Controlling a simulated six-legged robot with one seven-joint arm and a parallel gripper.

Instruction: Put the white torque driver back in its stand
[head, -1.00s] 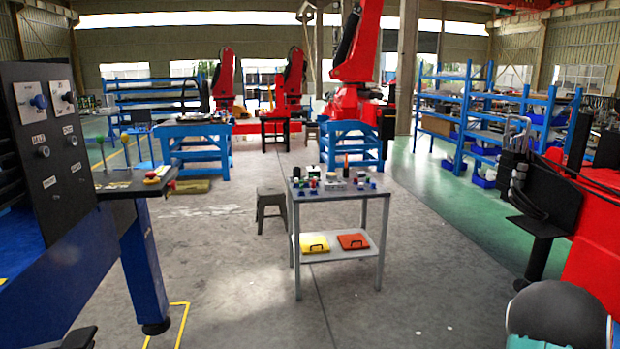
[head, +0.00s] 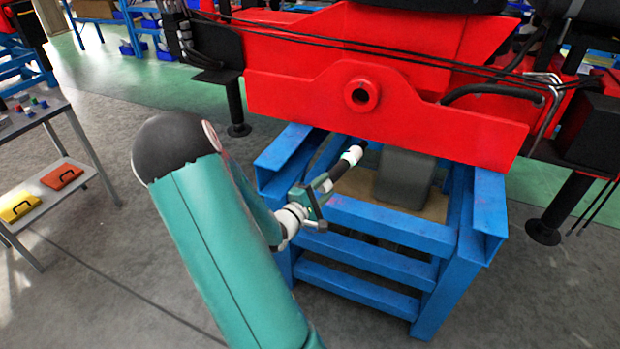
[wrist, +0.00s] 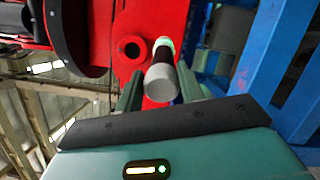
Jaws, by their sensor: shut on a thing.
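The torque driver (head: 351,156) has white ends and a black middle. In the head view it sticks out up and to the right from my gripper (head: 312,202), in front of the red machine. In the wrist view the driver (wrist: 161,86) lies between the two fingers of my gripper (wrist: 159,90), with a pale round end towards the camera. My gripper is shut on it. The exact finger contact is partly hidden by the driver. I cannot make out its stand in either current view.
A red machine (head: 400,115) rises just beyond my gripper, with a blue steel frame (head: 390,262) below it. A grey table (head: 68,104) with a yellow case (head: 17,207) and an orange case (head: 62,177) stands at the left. Grey floor is open between.

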